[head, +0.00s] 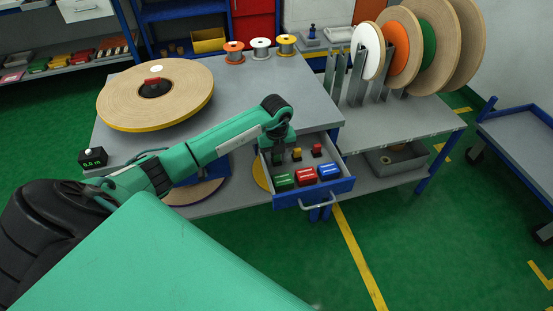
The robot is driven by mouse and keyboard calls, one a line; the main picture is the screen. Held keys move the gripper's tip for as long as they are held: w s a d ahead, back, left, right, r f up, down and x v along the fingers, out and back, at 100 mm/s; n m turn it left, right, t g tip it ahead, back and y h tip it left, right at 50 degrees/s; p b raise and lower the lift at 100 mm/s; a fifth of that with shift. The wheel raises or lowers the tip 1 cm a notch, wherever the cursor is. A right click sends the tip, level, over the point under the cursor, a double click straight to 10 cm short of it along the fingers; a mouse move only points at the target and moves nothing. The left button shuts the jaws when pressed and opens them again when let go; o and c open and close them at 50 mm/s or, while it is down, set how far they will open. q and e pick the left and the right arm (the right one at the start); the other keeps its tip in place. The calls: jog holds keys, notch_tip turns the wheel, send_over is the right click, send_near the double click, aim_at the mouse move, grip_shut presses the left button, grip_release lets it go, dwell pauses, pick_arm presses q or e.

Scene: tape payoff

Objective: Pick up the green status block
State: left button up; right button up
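The open drawer (345,185) under the workbench holds a front row of a green block (285,181), a red block (306,176) and a blue block (328,171). Behind them stand a small yellow piece (297,154) and a small red piece (317,150). My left gripper (278,157) points down into the drawer's back left, left of the yellow piece and behind the green block. A dark green patch shows at its fingertips; I cannot tell whether it is a piece or the fingers. Its opening is too small to judge. My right gripper is out of view.
A large tape roll (155,94) lies on the workbench (250,85), with a counter box (93,157) at its left corner. Several small spools (260,48) stand at the back. Large discs (400,48) stand in a rack on the right. A blue cart (520,130) is far right.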

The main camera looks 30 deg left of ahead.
pick_arm(q)
jog(key=c, duration=0.8)
jog(key=shift+o, duration=0.2)
jog(key=shift+r, duration=0.15)
